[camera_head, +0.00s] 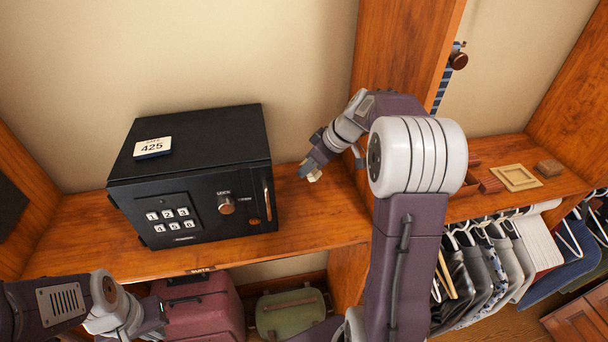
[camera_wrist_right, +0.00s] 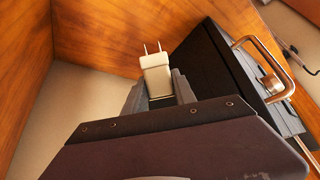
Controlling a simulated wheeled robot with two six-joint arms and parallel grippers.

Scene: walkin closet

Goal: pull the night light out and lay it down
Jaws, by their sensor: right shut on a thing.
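The night light (camera_wrist_right: 155,73) is a small cream plug-in block with two metal prongs. In the right wrist view it sits between the fingertips of my right gripper (camera_wrist_right: 160,96), prongs pointing away from the gripper. In the head view the night light (camera_head: 314,174) is a small pale piece at the tip of my right gripper (camera_head: 310,168), over the wooden shelf (camera_head: 324,215) just right of the safe. My right gripper is shut on it. My left gripper (camera_head: 148,328) is low at the bottom left, below the shelf edge; its fingers are not clear.
A black safe (camera_head: 190,142) with a keypad and handle stands left of my right gripper, a "425" card (camera_head: 153,147) on top. A wooden upright (camera_head: 390,60) rises behind my right arm. Small wooden trays (camera_head: 516,178) are at right. Shelf in front of the gripper is clear.

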